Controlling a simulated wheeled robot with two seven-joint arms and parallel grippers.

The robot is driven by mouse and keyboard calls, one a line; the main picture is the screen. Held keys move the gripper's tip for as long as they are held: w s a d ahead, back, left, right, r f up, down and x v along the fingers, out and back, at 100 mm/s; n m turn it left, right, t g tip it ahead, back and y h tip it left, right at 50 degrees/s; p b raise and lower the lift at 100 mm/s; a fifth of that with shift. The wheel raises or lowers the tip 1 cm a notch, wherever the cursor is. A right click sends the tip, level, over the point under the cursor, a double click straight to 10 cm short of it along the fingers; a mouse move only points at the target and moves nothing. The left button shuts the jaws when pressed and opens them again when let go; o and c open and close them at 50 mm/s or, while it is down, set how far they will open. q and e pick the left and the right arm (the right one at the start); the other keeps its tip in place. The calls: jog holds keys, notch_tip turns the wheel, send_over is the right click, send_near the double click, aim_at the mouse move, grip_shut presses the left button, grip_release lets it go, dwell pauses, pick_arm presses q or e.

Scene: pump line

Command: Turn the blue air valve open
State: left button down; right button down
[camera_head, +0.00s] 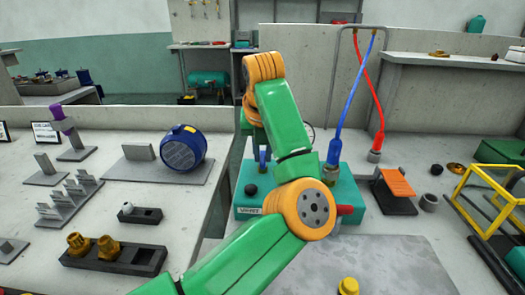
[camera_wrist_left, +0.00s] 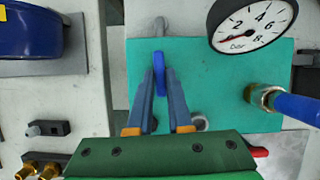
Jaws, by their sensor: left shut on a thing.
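The blue air valve handle (camera_wrist_left: 159,78) sits on the teal panel (camera_wrist_left: 220,85), in line with a grey pipe stub above it in the left wrist view. My left gripper (camera_wrist_left: 161,80) is shut on the handle, one finger on each side. In the head view my left gripper (camera_head: 263,154) reaches down onto the left part of the teal box (camera_head: 243,185), partly hidden by my orange and green arm. A pressure gauge (camera_wrist_left: 252,24) with a red needle shows in the left wrist view, cut by the top edge. My right gripper is not in view.
A blue hose (camera_head: 350,100) and a red hose (camera_head: 369,85) come down right of my arm. A blue motor (camera_head: 184,148) stands on the left table. An orange ramp-like piece (camera_head: 397,182) and a yellow frame (camera_head: 488,195) stand at right. A red part (camera_head: 345,210) juts from the teal box.

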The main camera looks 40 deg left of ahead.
pick_arm(q)
jog(key=n+p, duration=0.1)
jog(key=n+y+p, duration=0.1)
jog(key=n, duration=0.1)
jog(key=shift+w+d+r+g+p, duration=0.15)
jog(key=shift+r+g+p, duration=0.15)
jog(key=shift+g+p, duration=0.1)
jog(key=n+g+p, duration=0.1)
jog(key=n+p, duration=0.2)
jog(key=n+g+p, duration=0.1)
jog(key=n+p, duration=0.2)
jog(key=n+g+p, duration=0.1)
jog(key=n+p, duration=0.1)
jog(key=p, duration=0.1)
jog(key=shift+w+n+g, duration=0.3)
jog(key=shift+w+n, duration=0.1)
jog(key=n+g+p, duration=0.1)
jog(key=n+p, duration=0.2)
jog(key=shift+w+f, duration=0.1)
jog(key=shift+f, duration=0.05)
jog(key=shift+n, duration=0.4)
jog(key=shift+f+p, duration=0.15)
jog(key=shift+p, duration=0.15)
jog(key=c, duration=0.8)
grip_release()
jog(key=shift+c, duration=0.2)
